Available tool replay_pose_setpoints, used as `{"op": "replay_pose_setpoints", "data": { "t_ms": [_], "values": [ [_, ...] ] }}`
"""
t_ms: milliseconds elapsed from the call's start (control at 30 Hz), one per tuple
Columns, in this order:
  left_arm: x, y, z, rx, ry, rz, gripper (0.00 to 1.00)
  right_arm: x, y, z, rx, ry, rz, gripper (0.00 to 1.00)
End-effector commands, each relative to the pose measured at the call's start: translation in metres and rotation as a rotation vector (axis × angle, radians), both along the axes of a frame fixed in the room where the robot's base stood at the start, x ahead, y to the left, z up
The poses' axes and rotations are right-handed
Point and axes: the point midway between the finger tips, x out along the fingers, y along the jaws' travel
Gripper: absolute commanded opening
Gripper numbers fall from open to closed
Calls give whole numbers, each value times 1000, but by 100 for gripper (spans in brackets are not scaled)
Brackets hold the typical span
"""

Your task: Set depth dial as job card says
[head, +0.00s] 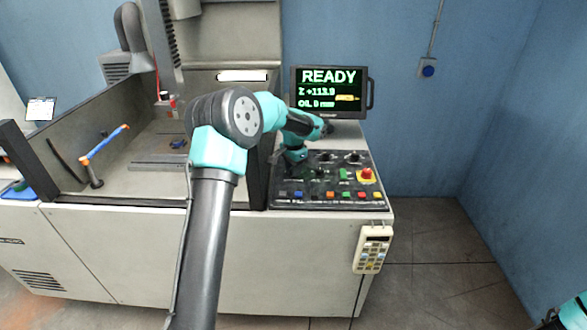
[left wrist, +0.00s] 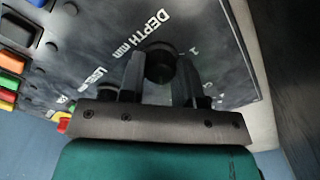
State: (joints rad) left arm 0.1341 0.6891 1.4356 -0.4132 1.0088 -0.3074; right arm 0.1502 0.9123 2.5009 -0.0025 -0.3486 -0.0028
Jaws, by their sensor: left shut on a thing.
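The depth dial (left wrist: 160,66) is a round dark knob beside the white "DEPTH mm" lettering in the left wrist view. My left gripper (left wrist: 159,80) has one finger on each side of the knob and is shut on it. In the head view my left gripper (head: 291,167) reaches down onto the left part of the black control panel (head: 318,203), and the dial is hidden behind it there. The dial's pointer and setting cannot be read. I cannot make out a job card for certain. Only a teal and black piece of my right arm shows, at the bottom right corner.
A monitor (head: 331,90) behind the panel reads READY, with Z and OIL lines. The panel carries other knobs, coloured buttons and a red emergency stop (head: 367,174). A handheld pendant (head: 373,250) hangs on the cabinet front. The machine tank (head: 110,235) stands left; floor at right is clear.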

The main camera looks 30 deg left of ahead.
Motion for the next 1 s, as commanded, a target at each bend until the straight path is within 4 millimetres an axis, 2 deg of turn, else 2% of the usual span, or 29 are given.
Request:
{"op": "replay_pose_setpoints", "data": {
  "t_ms": [500,533,600,800,1000],
  "values": [
    [0,0,1,1,-1,-31,7,0,0,0,0,0,0,0],
    [0,0,1,1,-1,-31,32,0,0,0,0,0,0,0],
    [0,0,1,1,-1,-31,38,0,0,0,0,0,0,0],
    [0,0,0,1,-1,-31,56,0,0,0,0,0,0,0],
    [0,0,0,0,0,-30,56,0,0,0,0,0,0,0]
  ]
}}
